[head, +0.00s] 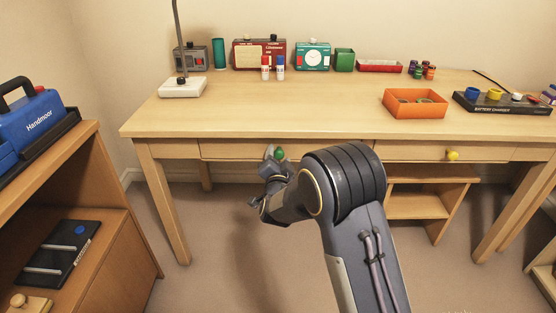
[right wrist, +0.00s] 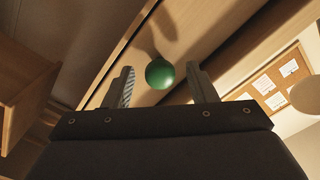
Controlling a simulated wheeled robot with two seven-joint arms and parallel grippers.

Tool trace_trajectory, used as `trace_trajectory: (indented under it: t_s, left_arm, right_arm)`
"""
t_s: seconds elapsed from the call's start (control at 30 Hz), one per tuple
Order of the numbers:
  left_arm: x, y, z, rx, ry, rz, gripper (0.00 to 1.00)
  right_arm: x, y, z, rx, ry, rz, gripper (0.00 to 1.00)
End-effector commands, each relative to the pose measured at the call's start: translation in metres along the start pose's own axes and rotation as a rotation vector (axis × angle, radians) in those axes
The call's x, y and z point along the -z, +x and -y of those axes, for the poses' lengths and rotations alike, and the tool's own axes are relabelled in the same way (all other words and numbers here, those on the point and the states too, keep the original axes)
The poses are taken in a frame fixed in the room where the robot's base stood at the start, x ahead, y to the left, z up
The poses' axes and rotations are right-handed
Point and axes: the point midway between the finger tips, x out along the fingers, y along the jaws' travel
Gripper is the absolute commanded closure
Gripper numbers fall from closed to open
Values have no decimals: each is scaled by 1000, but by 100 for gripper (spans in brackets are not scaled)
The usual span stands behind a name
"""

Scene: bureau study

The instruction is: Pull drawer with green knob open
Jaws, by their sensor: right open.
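The drawer with the green knob (head: 228,150) is in the front of the wooden desk, left of centre, and looks shut. Its green knob (head: 279,154) shows just above my right gripper in the head view. In the right wrist view the round green knob (right wrist: 160,73) lies between and just beyond the fingertips. My right gripper (right wrist: 162,78) is open, with one finger on each side of the knob, and nothing is held. In the head view my right arm hides part of the drawer front. My left gripper is not in view.
A second drawer with a yellow knob (head: 452,154) is to the right. The desk top (head: 330,97) bears an orange tray (head: 415,113), a battery charger (head: 500,102) and a lamp base (head: 182,88). A wooden shelf unit (head: 100,180) stands at the left.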

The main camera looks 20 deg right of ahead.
Motion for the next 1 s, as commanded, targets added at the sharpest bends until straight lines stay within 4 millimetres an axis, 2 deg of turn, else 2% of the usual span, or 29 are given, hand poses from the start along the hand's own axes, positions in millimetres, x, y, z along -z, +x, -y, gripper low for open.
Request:
trace_trajectory:
  t_s: [0.27,0.37,0.6,0.7,1.0]
  left_arm:
    - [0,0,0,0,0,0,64]
    - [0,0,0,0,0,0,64]
    - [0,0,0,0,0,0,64]
    - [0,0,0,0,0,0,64]
    - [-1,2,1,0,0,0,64]
  right_arm:
    - [0,3,0,0,0,1,48]
    - [0,3,0,0,0,1,59]
    - [0,2,0,0,0,1,90]
    - [0,2,0,0,0,1,100]
    - [-1,-1,-1,-1,1,2,100]
